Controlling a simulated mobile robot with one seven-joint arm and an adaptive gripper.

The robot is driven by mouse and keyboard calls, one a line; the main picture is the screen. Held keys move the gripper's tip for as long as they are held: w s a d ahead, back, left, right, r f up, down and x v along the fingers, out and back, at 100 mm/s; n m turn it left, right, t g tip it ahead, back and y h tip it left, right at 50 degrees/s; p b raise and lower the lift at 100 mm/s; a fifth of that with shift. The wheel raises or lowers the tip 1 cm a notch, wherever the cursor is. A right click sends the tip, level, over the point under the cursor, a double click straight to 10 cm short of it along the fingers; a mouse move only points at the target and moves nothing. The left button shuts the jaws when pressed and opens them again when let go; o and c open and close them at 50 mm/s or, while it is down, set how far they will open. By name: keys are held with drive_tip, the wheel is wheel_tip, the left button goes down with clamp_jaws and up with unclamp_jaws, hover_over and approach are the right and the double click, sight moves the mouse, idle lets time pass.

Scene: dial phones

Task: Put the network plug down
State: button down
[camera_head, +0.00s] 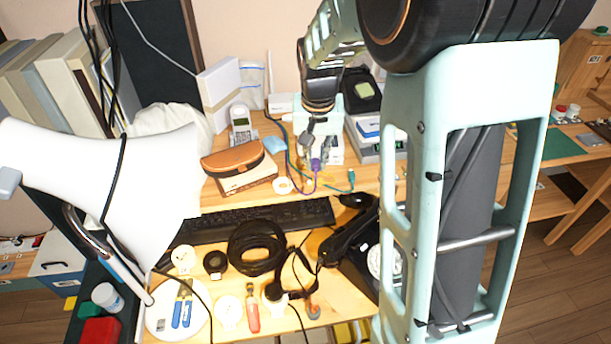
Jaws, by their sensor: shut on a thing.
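My gripper (314,146) is at the back of the desk, pointing down, small and partly blurred in this view. It is shut on a purple plug (317,164), which I take to be the network plug. A purple cable (311,184) hangs from it and curves over the desk. The fingertips cover part of the plug, and I cannot tell whether it touches the desk top. A teal cable end (351,184) lies on the desk to the right.
A brown case (232,159) on a box stands to the left, with a cordless phone (241,122) behind. A black keyboard (255,216), a coiled black cable (257,247) and a dial phone (352,240) lie in front. A white lamp (150,190) fills the left foreground.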

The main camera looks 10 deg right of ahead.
drive_tip(key=shift+s+r, duration=0.3)
drive_tip(key=shift+s, duration=0.55)
hover_over(306, 171)
drive_tip(key=s, duration=0.1)
wheel_tip(306, 171, down, 9)
drive_tip(key=shift+s+f, duration=0.1)
drive_tip(key=shift+f, duration=0.3)
drive_tip(key=shift+w+a+f, duration=0.1)
drive_tip(key=shift+w+f, duration=0.05)
drive_tip(key=shift+f, duration=0.65)
drive_tip(key=shift+w+f, duration=0.1)
drive_tip(key=shift+f, duration=0.65)
drive_tip(key=shift+f+b, duration=0.2)
drive_tip(key=shift+b, duration=0.2)
drive_tip(key=c, duration=1.9)
unclamp_jaws()
drive_tip(key=shift+c, duration=0.2)
drive_tip(key=shift+r, duration=0.1)
